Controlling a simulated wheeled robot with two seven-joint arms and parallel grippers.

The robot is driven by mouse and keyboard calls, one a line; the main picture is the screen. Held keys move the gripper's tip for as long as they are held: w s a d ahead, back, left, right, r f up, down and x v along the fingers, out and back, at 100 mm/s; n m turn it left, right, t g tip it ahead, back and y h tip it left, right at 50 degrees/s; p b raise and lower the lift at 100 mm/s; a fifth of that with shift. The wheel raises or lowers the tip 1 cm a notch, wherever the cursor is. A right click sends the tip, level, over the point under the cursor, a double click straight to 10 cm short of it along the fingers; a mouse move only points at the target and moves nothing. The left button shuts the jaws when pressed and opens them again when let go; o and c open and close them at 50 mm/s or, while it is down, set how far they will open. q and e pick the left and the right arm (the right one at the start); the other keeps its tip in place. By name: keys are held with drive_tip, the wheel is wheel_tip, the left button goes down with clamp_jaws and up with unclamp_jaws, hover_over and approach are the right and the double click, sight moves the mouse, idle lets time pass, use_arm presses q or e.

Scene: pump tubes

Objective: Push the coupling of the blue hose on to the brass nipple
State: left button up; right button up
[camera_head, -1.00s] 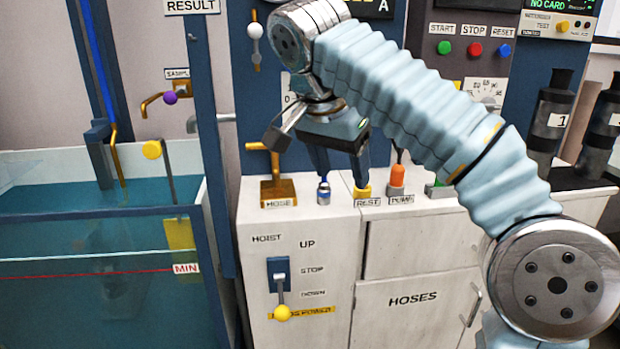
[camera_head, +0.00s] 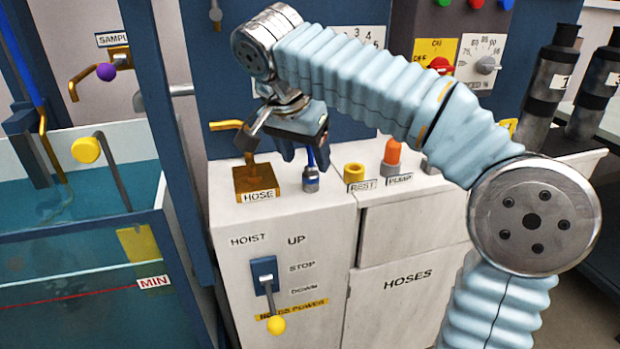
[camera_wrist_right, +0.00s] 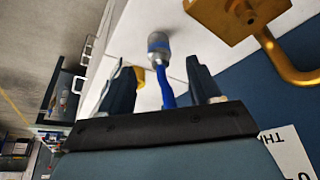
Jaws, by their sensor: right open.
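The blue hose (camera_head: 309,157) ends in a silver coupling with a blue ring (camera_head: 311,180), low over the cabinet top between the HOSE block and the REST ring. I cannot tell whether the coupling touches the top. My right gripper (camera_head: 305,162) is open above the coupling. In the right wrist view, its fingers (camera_wrist_right: 157,68) stand apart on either side of the hose (camera_wrist_right: 168,92), with the coupling (camera_wrist_right: 158,45) beyond their tips. The brass HOSE block (camera_head: 256,180) with its bent pipe is left of the coupling; I cannot clearly make out the nipple on it. My left gripper is not in view.
A yellow REST ring (camera_head: 354,172) and an orange PUMP plug (camera_head: 391,151) stand to the right on the cabinet top. The hoist lever (camera_head: 270,292) is on the cabinet front. A water tank (camera_head: 85,240) stands at the left, and dark cylinders (camera_head: 551,80) at the right.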

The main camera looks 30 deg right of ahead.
sight(311, 171)
drive_tip(key=shift+x, duration=2.8)
drive_tip(key=shift+w+d+r, duration=0.1)
clamp_jaws()
